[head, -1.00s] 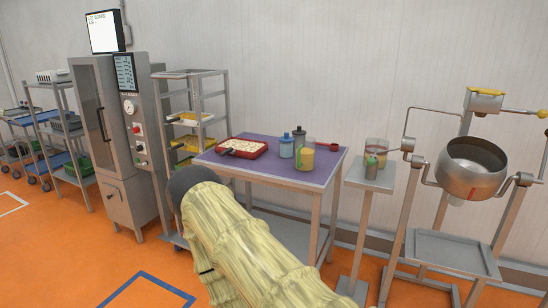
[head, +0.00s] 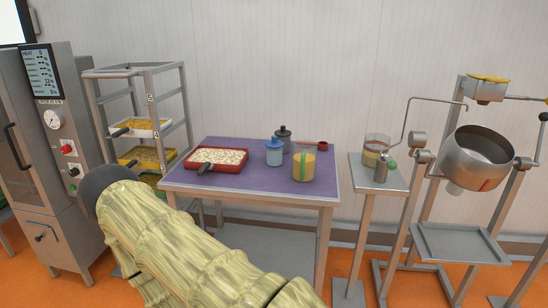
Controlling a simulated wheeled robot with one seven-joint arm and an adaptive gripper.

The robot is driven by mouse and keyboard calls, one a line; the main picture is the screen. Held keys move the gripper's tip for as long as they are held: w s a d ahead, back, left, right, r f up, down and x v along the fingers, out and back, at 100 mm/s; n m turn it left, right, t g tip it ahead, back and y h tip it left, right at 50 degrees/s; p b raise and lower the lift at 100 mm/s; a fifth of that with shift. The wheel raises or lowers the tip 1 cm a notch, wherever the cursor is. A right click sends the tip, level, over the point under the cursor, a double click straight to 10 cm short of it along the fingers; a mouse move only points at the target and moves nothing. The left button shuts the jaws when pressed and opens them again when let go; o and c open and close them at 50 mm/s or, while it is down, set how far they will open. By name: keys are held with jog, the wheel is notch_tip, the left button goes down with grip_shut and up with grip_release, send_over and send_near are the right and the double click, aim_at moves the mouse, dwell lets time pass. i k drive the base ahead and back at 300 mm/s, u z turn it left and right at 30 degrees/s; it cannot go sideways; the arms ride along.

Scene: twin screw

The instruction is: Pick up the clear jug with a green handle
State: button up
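A clear jug (head: 315,166) with a green upright handle and yellowish contents stands upright on the purple top of a metal table (head: 255,190), towards its right side. Another clear container (head: 377,146) with some reddish-brown contents stands on a small metal stand to the right; a metal piece with a green knob partly covers it. My arm, in a yellowish sleeve, crosses the lower left of the head view, short of the table. My gripper fingers do not show.
A red tray of pale pieces (head: 217,158), a blue lidded jar (head: 274,153) and a dark lidded jar (head: 284,137) share the tabletop. A tray rack (head: 187,108) and a machine cabinet stand left. A tilting metal kettle (head: 470,160) stands right.

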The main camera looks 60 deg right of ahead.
aim_at(304, 152)
jog(key=i, duration=0.4)
jog(key=z, duration=2.15)
